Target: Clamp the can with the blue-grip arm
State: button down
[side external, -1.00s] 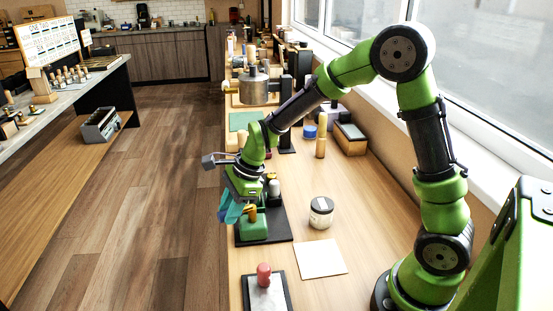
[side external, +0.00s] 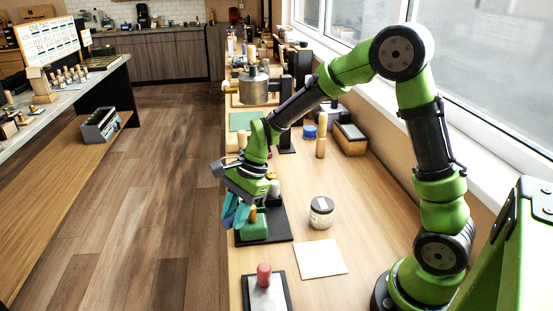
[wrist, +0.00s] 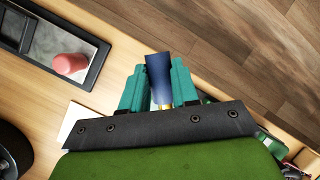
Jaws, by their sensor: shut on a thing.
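My gripper (side external: 236,214) has teal fingers and is at the toggle clamp by the left edge of the bench. In the wrist view my gripper (wrist: 159,88) is shut on the dark blue grip (wrist: 158,72), which stands between the two fingers. The clamp's green base (side external: 255,228) is on a black plate (side external: 279,222). A small pale cylinder (side external: 273,189) shows just behind my gripper; it may be the can, partly hidden. My gripper hides most of the clamp arm.
A pale square card (side external: 320,259) lies in front. A red knob (side external: 264,275) stands on a dark-framed tray (side external: 279,291) nearby. The floor lies left of the bench.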

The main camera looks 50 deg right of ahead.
jog(key=shift+s+d+n+g, duration=0.1)
jog(key=shift+s+n+g, duration=0.35)
jog(key=shift+n, duration=0.55)
jog(key=shift+s+d+n+g, duration=0.15)
jog(key=shift+s+n+g, duration=0.3)
jog(key=shift+n, duration=0.55)
jog(key=shift+s+d+n+g, duration=0.1)
jog(key=shift+s+n+g, duration=0.35)
jog(key=shift+n, duration=0.55)
jog(key=shift+s, duration=0.1)
jog(key=c, duration=0.8)
grip_release()
jog(key=shift+c, duration=0.2)
jog(key=s+v, duration=0.1)
jog(key=v, duration=1.6)
jog(key=shift+w+d, duration=0.2)
jog(key=shift+w, duration=0.2)
jog(key=shift+f, duration=0.15)
